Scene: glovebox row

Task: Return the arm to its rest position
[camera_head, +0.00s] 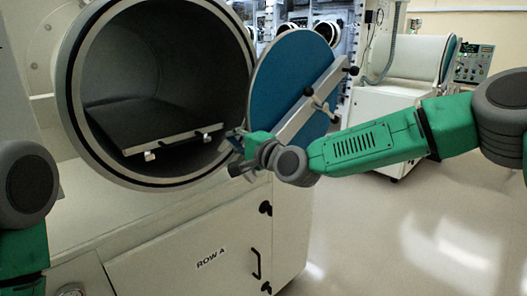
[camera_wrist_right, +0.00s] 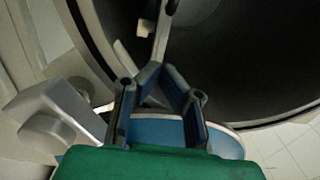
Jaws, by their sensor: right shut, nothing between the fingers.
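My right arm (camera_head: 370,148) comes in from the right and reaches across the lower part of the open round blue door (camera_head: 285,75). My right gripper (camera_head: 238,152) is at the right rim of the round chamber opening (camera_head: 68,85), shut and empty. In the right wrist view the gripper (camera_wrist_right: 160,70) has its fingertips close together, with the dark chamber beyond and part of the blue door (camera_wrist_right: 155,132) below. My left arm (camera_head: 25,190) shows only in part at the left edge; its gripper is out of view.
A dark tray (camera_head: 150,120) with a pale front edge sits inside the chamber. The white cabinet (camera_head: 190,250) marked ROW A stands below, with black latches and a handle. Another glovebox unit (camera_head: 400,80) is behind at right. The floor (camera_head: 420,240) at right is clear.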

